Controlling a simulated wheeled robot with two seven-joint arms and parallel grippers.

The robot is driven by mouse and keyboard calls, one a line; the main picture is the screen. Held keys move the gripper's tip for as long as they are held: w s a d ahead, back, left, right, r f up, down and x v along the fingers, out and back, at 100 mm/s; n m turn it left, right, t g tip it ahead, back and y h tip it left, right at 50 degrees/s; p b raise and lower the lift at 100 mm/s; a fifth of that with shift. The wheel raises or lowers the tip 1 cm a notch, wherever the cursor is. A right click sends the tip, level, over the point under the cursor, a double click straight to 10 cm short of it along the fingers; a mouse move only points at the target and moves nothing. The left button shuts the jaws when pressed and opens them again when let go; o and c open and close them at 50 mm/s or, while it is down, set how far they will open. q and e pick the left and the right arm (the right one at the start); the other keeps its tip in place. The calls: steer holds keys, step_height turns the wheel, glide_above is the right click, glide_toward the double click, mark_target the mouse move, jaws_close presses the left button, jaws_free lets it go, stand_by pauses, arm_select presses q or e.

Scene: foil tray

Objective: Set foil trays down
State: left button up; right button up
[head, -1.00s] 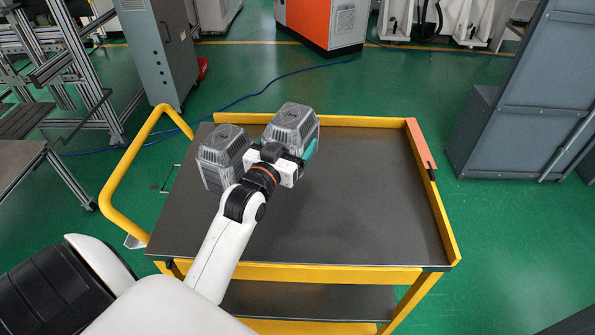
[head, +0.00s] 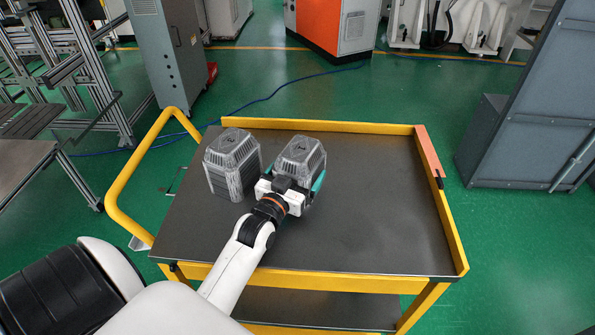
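Two grey foil trays, each looking like a ribbed stack with a clear domed top, are at the left part of the cart top. The left foil tray (head: 231,165) stands upright on the cart, clear of my gripper. The right foil tray (head: 300,158) is beside it, a small gap apart. My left gripper (head: 293,181) reaches in from the front with a teal finger along the tray's right side and is shut on this tray. The tray's lower front is hidden by the gripper. It is upright and looks at or just above the cart surface. My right gripper is not in view.
The cart's dark top (head: 375,210) is bare on the right and in front. A raised yellow rim (head: 350,127) runs along the back and right. A yellow handle (head: 118,200) is on the left. A grey cabinet (head: 520,130) stands off to the right.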

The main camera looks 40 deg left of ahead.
arm_select(q)
steer(key=shift+r, duration=0.1)
steer(key=s, duration=0.3)
steer(key=s+d, duration=0.1)
steer(key=s, duration=0.3)
steer(key=s+b, duration=0.1)
steer(key=s, duration=0.3)
steer(key=shift+d, duration=0.35)
steer(key=shift+s+d, duration=0.1)
steer(key=shift+s, duration=0.3)
